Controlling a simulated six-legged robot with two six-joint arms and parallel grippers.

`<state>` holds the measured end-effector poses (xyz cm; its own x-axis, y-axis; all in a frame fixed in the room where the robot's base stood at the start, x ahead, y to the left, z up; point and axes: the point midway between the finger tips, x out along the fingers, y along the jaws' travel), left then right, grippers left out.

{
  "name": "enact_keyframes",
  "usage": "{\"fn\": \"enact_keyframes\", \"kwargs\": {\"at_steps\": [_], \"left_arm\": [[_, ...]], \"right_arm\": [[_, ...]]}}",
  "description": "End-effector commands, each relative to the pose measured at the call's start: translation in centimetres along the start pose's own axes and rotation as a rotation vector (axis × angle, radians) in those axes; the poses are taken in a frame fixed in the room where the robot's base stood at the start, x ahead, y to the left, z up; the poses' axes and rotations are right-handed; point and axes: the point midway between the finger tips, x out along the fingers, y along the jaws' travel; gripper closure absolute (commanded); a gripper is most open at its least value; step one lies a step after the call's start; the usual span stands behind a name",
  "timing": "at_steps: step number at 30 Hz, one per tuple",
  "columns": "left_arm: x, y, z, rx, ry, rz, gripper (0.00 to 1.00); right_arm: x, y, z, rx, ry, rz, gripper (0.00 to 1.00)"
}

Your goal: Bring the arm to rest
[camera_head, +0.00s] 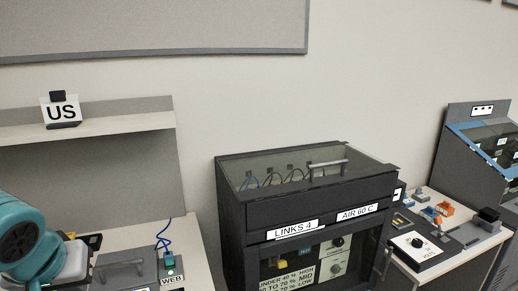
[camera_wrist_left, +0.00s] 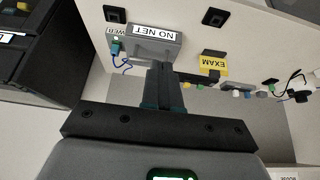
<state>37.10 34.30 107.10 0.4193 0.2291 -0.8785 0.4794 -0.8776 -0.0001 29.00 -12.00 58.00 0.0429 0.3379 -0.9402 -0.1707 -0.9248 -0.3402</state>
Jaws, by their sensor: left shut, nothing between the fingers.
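My left arm (camera_head: 30,245) comes in at the lower left of the head view, a teal joint and a pale link over the left bench. In the left wrist view my left gripper (camera_wrist_left: 164,70) is shut, its two dark fingers together with nothing between them. The fingertips point toward the bench with the grey NO NET box (camera_wrist_left: 143,45), and appear apart from it. The wrist picture is upside down. My right gripper is in neither view.
A black cabinet (camera_head: 262,214) labelled LINKS 4 stands in the middle. A WEB box (camera_head: 170,267) with a blue cable sits on the left bench. A shelf (camera_head: 110,126) with a US sign (camera_head: 61,112) is above.

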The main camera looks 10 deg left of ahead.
Motion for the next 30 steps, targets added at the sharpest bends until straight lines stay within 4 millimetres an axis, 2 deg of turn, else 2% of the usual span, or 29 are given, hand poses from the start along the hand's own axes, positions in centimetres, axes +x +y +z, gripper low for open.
{"fn": "enact_keyframes", "kwargs": {"at_steps": [3,4,13,17,19,20,23,26,27,30], "left_arm": [[0.1,0.0,-0.1,-0.001,0.0,0.0,1.0],[0.8,0.7,-0.1,0.017,-0.013,0.005,1.0],[8.0,6.9,1.2,0.166,-0.112,0.105,1.0],[11.7,9.9,3.1,0.226,-0.169,0.165,1.0],[14.1,11.6,4.8,0.257,-0.209,0.204,1.0],[15.2,12.4,5.7,0.271,-0.229,0.224,1.0],[19.5,15.1,10.2,0.305,-0.312,0.3,1.0],[23.7,17.2,17.0,0.31,-0.411,0.382,1.0],[25.0,17.6,19.8,0.3,-0.444,0.406,1.0],[27.0,17.6,26.3,0.27,-0.506,0.436,1.0]], "right_arm": [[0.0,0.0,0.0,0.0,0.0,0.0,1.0],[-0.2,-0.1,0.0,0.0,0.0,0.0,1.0],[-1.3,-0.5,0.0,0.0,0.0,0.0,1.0],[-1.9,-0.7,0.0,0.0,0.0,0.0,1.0],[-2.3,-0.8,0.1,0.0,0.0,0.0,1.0],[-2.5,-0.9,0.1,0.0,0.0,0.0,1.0],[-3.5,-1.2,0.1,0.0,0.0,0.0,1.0],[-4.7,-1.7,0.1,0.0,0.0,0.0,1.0],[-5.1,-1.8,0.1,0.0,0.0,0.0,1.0],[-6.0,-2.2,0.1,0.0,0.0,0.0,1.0]]}}
